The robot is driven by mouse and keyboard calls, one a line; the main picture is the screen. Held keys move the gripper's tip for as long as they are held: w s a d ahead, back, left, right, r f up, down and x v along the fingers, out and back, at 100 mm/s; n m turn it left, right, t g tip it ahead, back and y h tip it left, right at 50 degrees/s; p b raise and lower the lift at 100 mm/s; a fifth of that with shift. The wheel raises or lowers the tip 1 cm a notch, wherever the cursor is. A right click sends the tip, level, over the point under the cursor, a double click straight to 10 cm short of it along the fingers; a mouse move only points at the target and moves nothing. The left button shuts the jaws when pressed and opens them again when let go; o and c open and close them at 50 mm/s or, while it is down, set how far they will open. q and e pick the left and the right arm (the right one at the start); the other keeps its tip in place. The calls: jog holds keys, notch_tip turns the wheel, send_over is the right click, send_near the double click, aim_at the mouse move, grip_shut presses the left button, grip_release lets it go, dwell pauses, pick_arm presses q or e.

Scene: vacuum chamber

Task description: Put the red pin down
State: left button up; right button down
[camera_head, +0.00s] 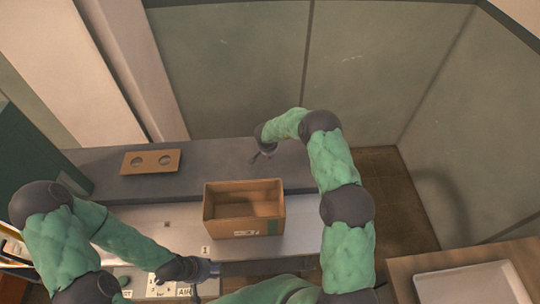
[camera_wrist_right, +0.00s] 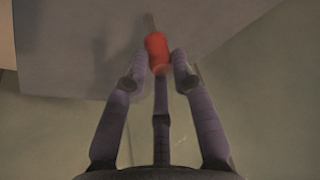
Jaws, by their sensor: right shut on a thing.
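The red pin (camera_wrist_right: 157,48) shows in the right wrist view at the tips of my right gripper's fingers (camera_wrist_right: 160,68). The gripper is shut on it, and the pin sticks out beyond the fingertips. In the head view my right gripper (camera_head: 262,155) is over the grey ledge behind the cardboard box; the pin cannot be made out there. My left gripper (camera_head: 207,271) is low in the head view, near white labelled cards, and too small to tell open from shut.
An open cardboard box (camera_head: 244,228) stands on the lighter surface in the middle. A brown board with two round holes (camera_head: 151,161) lies on the grey ledge (camera_head: 215,165) at left. A white tray (camera_head: 470,284) sits on a wooden table at lower right. The ledge between board and right gripper is clear.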

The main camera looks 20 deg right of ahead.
notch_tip(320, 180, down, 2)
jog(key=shift+f, duration=0.1)
jog(key=c, duration=1)
grip_release()
jog(key=shift+s+a+r, duration=0.1)
jog(key=shift+r, duration=0.35)
jog(key=p+v, duration=0.1)
jog(key=v, duration=1)
jog(key=shift+s+r+p, duration=0.1)
jog(key=shift+r+p, duration=0.05)
jog(key=shift+p, duration=0.2)
